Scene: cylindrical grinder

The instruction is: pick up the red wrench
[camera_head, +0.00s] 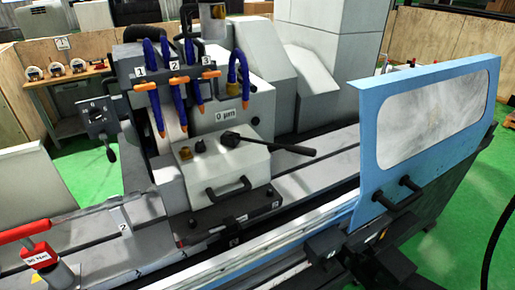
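A red bar-shaped handle (25,230), which looks like the red wrench, shows at the lower left edge of the head view. Neither of my grippers can be made out in this view.
The grinder fills the middle, with blue hoses (190,85) and a black lever (275,145) on a white box (210,165). A blue windowed door (370,140) stands at the right. A wooden table (65,78) is at the back left. Green floor shows at both sides.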

